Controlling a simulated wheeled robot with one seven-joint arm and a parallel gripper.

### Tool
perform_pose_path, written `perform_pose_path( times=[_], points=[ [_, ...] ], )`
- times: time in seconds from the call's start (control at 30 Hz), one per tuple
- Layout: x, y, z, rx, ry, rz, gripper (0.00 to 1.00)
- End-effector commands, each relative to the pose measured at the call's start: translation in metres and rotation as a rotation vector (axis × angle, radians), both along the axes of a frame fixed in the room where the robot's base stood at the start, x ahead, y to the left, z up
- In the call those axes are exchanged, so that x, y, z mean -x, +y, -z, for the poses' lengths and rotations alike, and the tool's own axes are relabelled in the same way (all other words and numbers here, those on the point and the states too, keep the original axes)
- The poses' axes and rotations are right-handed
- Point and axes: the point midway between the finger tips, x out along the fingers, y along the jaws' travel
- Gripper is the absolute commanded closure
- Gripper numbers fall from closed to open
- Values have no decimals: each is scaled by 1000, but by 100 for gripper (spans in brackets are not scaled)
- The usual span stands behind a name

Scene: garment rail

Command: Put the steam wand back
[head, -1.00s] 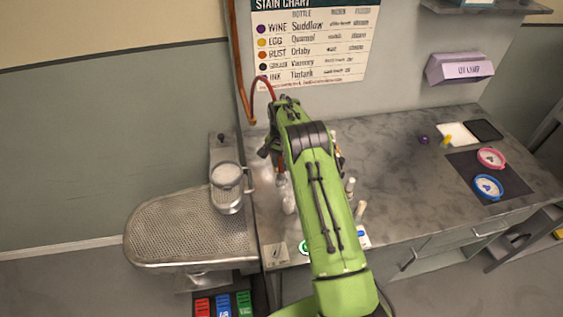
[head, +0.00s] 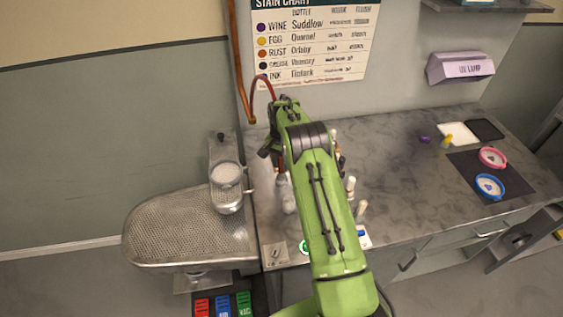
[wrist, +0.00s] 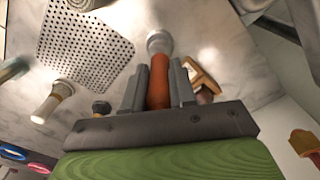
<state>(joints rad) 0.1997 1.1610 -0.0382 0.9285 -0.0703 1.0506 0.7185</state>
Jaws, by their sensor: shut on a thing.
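In the wrist view the steam wand (wrist: 159,88) has an orange-brown grip and a pale round head that points away from me. My gripper (wrist: 159,82) is shut on its grip, with one grey finger on each side. In the head view my green arm reaches over the counter and mostly hides the gripper and the wand. A thin red hose (head: 262,77) loops up beside the arm's far end, near a copper pipe (head: 237,60) on the wall. I cannot make out the wand's holder.
Several pale-topped bottles (head: 350,188) stand close to my arm. Pink (head: 493,157) and blue (head: 489,187) round items lie on a dark mat. The counter's middle right is clear.

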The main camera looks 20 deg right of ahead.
Motion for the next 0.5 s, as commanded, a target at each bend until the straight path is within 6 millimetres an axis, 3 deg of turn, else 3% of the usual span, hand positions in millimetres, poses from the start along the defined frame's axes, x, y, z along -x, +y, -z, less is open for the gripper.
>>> perform_pose_path(
  times=[0.5],
  points=[
    [0, 0, 4, 1, -1, 1, 100]
  ],
)
